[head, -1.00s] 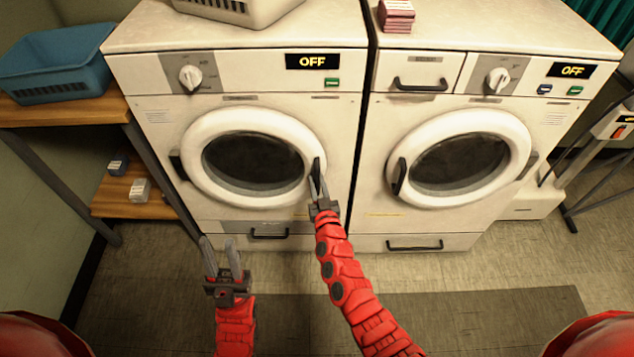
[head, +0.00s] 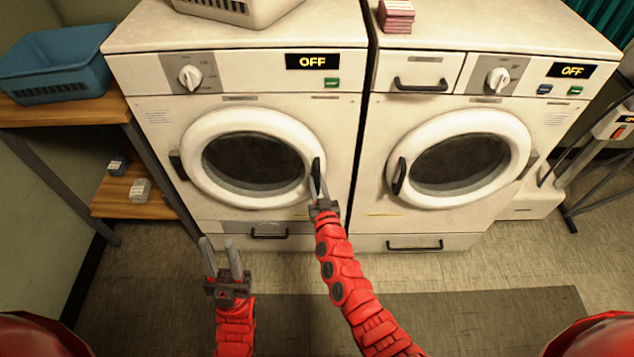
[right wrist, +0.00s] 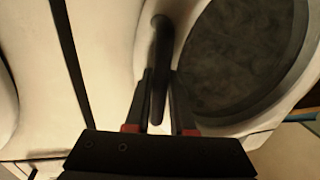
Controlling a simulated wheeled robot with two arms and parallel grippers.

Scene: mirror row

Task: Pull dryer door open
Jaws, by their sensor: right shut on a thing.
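The dryer (head: 330,110) is the white front loader on the left, with an "OFF" display. Its round door (head: 200,138) looks shut, with a white ring and dark glass. The dark upright door handle (head: 317,168) is on the ring's right side. My right gripper (head: 318,188) is shut on this handle; in the right wrist view the handle (right wrist: 160,50) runs between the two fingers (right wrist: 158,105). My left gripper (head: 220,258) is open and empty, low in front of the dryer, apart from it.
A second white machine (head: 545,120) with a top-left drawer and a shut round door stands close on the right. A wooden shelf (head: 110,112) with a blue basket (head: 55,65) stands at left. The floor (head: 500,255) in front is clear, with a dark mat (head: 480,310).

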